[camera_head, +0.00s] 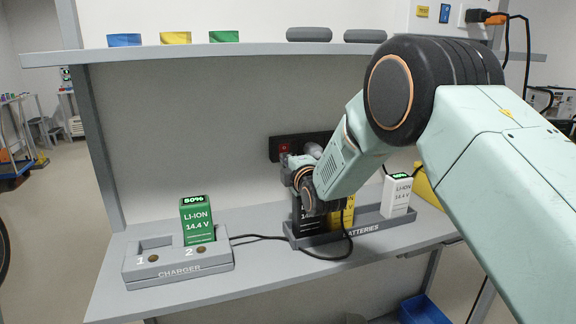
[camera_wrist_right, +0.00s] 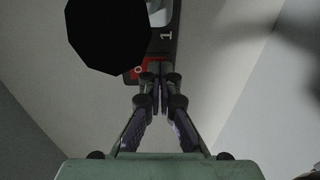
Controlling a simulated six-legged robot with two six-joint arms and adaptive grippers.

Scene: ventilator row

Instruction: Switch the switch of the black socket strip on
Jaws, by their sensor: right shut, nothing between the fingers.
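The black socket strip (camera_head: 312,138) is mounted on the back panel above the bench. Its red switch (camera_head: 284,148) sits at the strip's left end. My right gripper (camera_head: 285,160) is shut and empty, with its fingertips just below or at the switch. In the right wrist view, the shut fingertips (camera_wrist_right: 158,70) overlap the red switch (camera_wrist_right: 135,77), between marks 0 and 1 on the strip (camera_wrist_right: 168,45). I cannot tell whether they touch it. A black many-sided shape hides part of the strip there. My left gripper is not in view.
A charger (camera_head: 178,262) holding a green battery (camera_head: 197,220) stands on the bench at left. A battery tray (camera_head: 365,228) with black, yellow and white (camera_head: 397,196) batteries lies below my right arm. A black cable (camera_head: 330,257) runs between them. A shelf (camera_head: 250,49) spans above.

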